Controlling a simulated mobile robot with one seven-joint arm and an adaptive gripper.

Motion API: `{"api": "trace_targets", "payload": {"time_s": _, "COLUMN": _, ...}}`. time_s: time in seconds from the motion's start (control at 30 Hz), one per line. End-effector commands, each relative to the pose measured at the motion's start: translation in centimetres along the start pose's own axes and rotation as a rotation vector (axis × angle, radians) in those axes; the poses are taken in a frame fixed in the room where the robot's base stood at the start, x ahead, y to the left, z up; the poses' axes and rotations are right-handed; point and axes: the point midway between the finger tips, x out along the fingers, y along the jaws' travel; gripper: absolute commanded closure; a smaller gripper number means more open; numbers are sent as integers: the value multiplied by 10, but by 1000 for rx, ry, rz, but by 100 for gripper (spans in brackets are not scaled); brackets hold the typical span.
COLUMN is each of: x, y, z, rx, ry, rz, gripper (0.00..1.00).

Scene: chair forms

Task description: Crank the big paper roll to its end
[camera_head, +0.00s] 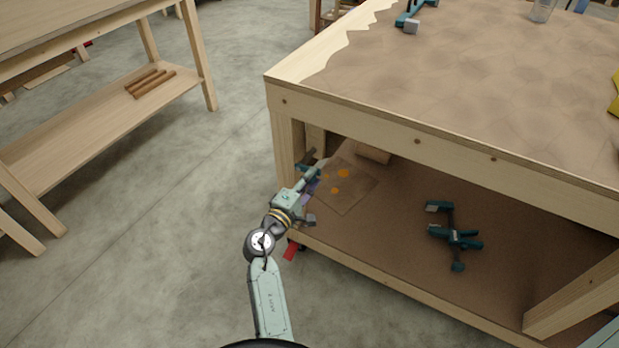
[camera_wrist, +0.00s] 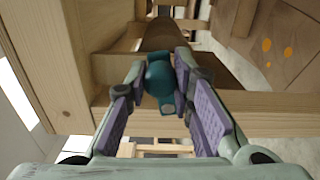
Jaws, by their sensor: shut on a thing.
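My gripper (camera_head: 314,178) reaches in at the left end of the workbench, below its top. In the wrist view its purple-padded fingers (camera_wrist: 162,82) are closed around a round teal knob (camera_wrist: 159,76), which looks like the crank's handle. Behind the knob, a brown cylinder (camera_wrist: 161,36), apparently the big paper roll, runs away from me under the bench. A brown rolled form (camera_head: 373,153) also shows under the bench top in the head view. The rest of the crank and how far it has turned cannot be made out.
The workbench's front rail (camera_head: 417,141) lies just right of my arm. Its lower shelf (camera_head: 385,235) holds a sheet with orange spots (camera_head: 350,192) and teal clamps (camera_head: 455,237). Floor on the left is clear up to another bench (camera_head: 105,105).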

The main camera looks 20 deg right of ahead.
Motion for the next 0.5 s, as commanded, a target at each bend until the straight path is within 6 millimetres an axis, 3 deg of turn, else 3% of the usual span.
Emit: {"api": "trace_targets", "payload": {"time_s": 0.5, "x": 0, "y": 4, "z": 1, "rx": -78, "ry": -4, "rz": -1, "gripper": 100}}
